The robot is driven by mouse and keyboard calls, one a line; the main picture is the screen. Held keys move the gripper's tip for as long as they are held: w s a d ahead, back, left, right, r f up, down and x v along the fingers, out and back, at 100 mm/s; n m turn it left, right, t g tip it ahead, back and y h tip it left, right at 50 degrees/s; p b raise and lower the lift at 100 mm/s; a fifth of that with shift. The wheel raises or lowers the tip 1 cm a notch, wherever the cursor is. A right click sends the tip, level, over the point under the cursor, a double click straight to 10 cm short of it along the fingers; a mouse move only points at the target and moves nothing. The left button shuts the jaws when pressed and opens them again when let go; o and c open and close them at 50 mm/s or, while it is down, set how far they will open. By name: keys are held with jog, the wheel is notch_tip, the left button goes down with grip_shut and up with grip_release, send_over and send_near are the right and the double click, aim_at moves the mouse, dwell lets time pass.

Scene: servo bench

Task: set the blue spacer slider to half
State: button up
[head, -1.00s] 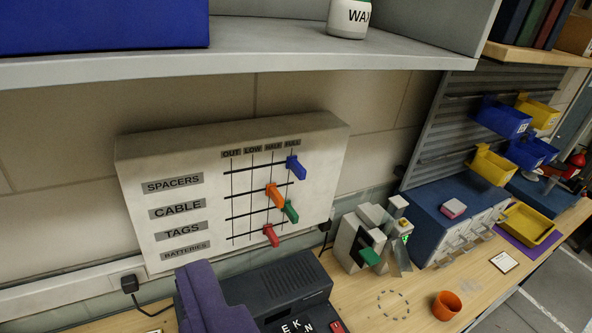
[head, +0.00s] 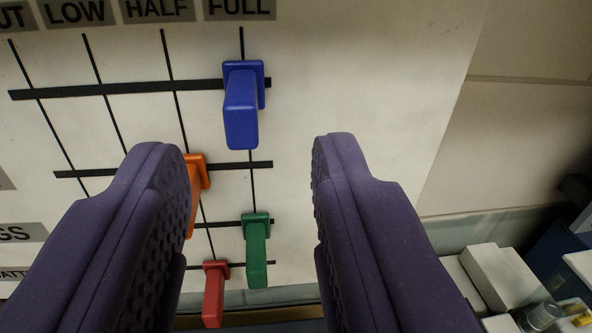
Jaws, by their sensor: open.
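The blue spacer slider (head: 241,108) sits on the top track of the white panel, on the line under the FULL label (head: 239,7). The HALF label (head: 157,9) and its vertical line are just left of it. My gripper (head: 247,150) is open, with purple textured fingers spread to either side below the blue slider. Nothing is between the fingertips that I can see gripped. The blue knob stands out from the panel toward me, apart from both fingers.
The orange slider (head: 196,176) is partly hidden behind my left finger. The green slider (head: 257,250) and red slider (head: 214,292) show lower, between the fingers. The panel (head: 390,70) is bare to the right of the blue slider.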

aim_at(240, 126)
jog(key=shift+y, duration=0.3)
jog(key=w, duration=0.2)
jog(key=w+a, duration=0.1)
jog(key=w, duration=0.3)
jog(key=shift+w+a+f, duration=0.2)
jog(key=shift+w+a, duration=0.1)
jog(key=shift+w, duration=0.1)
jog(key=shift+c, duration=0.2)
grip_shut()
